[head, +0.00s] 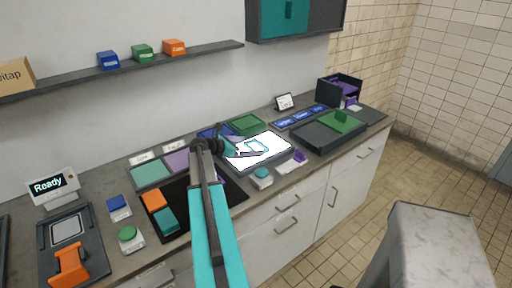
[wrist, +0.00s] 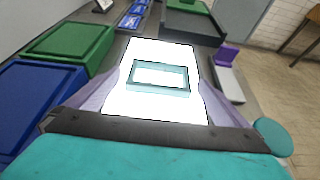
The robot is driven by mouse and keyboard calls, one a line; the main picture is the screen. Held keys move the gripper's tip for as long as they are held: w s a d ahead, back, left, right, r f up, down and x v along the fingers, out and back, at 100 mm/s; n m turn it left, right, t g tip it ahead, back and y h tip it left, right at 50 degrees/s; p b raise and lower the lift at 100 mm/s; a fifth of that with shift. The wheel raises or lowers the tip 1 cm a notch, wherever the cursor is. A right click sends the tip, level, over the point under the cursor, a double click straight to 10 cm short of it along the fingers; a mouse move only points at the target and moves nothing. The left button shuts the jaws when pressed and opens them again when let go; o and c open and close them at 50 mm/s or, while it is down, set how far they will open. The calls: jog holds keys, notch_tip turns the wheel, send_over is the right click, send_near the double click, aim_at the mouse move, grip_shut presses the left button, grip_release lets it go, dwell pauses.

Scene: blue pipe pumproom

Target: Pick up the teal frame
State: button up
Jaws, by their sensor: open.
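The teal frame (wrist: 160,91) is a small, open rectangle lying flat on a brightly lit white panel (wrist: 160,112). In the head view the frame (head: 265,147) lies on the same panel (head: 279,151), on the counter's middle stretch. My gripper (head: 243,148) is open over the panel's near left part. In the wrist view its purple fingers (wrist: 162,100) stand wide apart, one on each side of the panel. The frame lies ahead between them, and nothing is held. Whether the fingertips touch the panel I cannot tell.
A green tray (wrist: 68,50) and a blue tray (wrist: 35,100) lie left of the panel. A dark tray with a green piece (head: 343,122) stands to the right. A teal round button (head: 262,173) and a purple-topped device (head: 298,156) sit along the front edge.

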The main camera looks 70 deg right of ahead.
aim_at(253, 147)
jog(key=shift+p+x, duration=0.4)
jog(key=shift+x, duration=1.2)
jog(key=c, duration=1)
jog(key=shift+c, duration=0.2)
jog(key=shift+r, duration=0.15)
jog(key=shift+r+b, duration=0.6)
jog(key=shift+r, duration=0.45)
jog(key=s+a+r+b, duration=0.1)
jog(key=s+a, duration=0.2)
jog(key=a, duration=0.1)
jog(key=s+a+b, duration=0.1)
jog(key=s+a, duration=0.1)
jog(key=a, duration=0.3)
jog(key=s+a+r+b, duration=0.1)
jog(key=s+a+b, duration=0.1)
jog(key=s+a, duration=0.1)
jog(key=shift+s+a+r, duration=0.15)
jog(key=shift+a, duration=0.2)
jog(key=shift+s+a+r, duration=0.15)
jog(key=shift+a, duration=0.2)
